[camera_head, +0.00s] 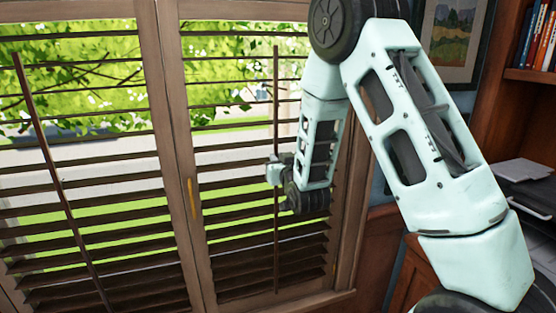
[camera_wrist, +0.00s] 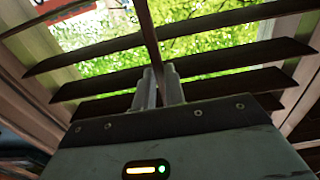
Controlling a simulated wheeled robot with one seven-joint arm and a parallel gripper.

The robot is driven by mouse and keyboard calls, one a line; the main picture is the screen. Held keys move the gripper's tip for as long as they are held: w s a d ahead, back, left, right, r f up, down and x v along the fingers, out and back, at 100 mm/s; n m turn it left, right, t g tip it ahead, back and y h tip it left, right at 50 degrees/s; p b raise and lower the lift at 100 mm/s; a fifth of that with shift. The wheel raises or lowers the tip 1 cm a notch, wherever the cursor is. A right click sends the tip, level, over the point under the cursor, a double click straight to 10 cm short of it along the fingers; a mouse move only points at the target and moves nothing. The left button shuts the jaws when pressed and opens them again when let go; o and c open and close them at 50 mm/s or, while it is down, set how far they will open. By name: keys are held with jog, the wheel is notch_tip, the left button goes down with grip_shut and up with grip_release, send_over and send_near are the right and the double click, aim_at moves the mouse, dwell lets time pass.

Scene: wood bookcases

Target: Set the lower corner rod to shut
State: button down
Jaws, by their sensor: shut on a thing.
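The right shutter panel has a dark, upright tilt rod (camera_head: 276,110) running down the middle of its slats (camera_head: 232,222). The slats stand open, with greenery showing between them. My gripper (camera_head: 274,171) is at the rod, about midway down it. In the wrist view the rod (camera_wrist: 148,32) comes down between the two grey fingers of my gripper (camera_wrist: 160,88), which are shut on it. The fingertips partly hide the rod there. The arm hides part of the panel's right side.
A left shutter panel with its own tilt rod (camera_head: 58,182) stands beside it, its slats also open. A wooden upright (camera_head: 172,150) separates the panels. A framed picture (camera_head: 455,38), a bookcase (camera_head: 528,90) and papers (camera_head: 524,172) are at the right.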

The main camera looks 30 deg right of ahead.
aim_at(276, 143)
jog(key=shift+w+d+r+p, duration=0.1)
jog(key=shift+w+r+p, duration=0.15)
jog(key=shift+r, duration=0.5)
jog(key=shift+w+d+r+p, duration=0.1)
jog(key=shift+w+r+p, duration=0.1)
jog(key=shift+r, duration=0.6)
jog(key=shift+w+r+p, duration=0.15)
jog(key=shift+w+r, duration=0.1)
jog(key=shift+r, duration=0.5)
jog(key=c, duration=1.5)
grip_release()
jog(key=shift+o, duration=0.2)
jog(key=shift+s+f, duration=0.1)
